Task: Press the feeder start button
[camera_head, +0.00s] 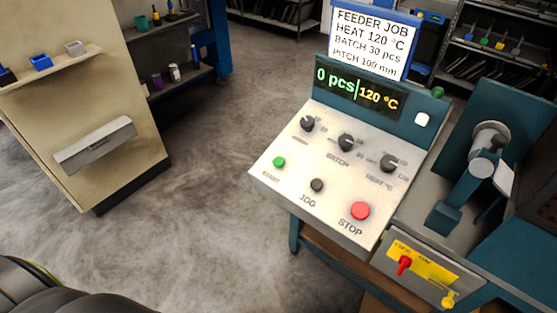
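The feeder's sloped control panel (325,205) stands right of the middle. The green start button (279,162) is at its left, above the label START. Three black knobs line the upper part of the panel; the middle one is the batch knob (346,142). The display (358,90) reads 0 pcs and 120 °C. A job card (371,42) above it lists heat 120 °C, batch 30 pcs and pitch 100 mm. Neither gripper is in view.
A yellow switch plate (421,262) with a red lever is below the panel's right side. A teal machine with a grey roller (490,137) stands at the right. A beige cabinet (85,110) stands at the left. The concrete floor (215,180) between is clear.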

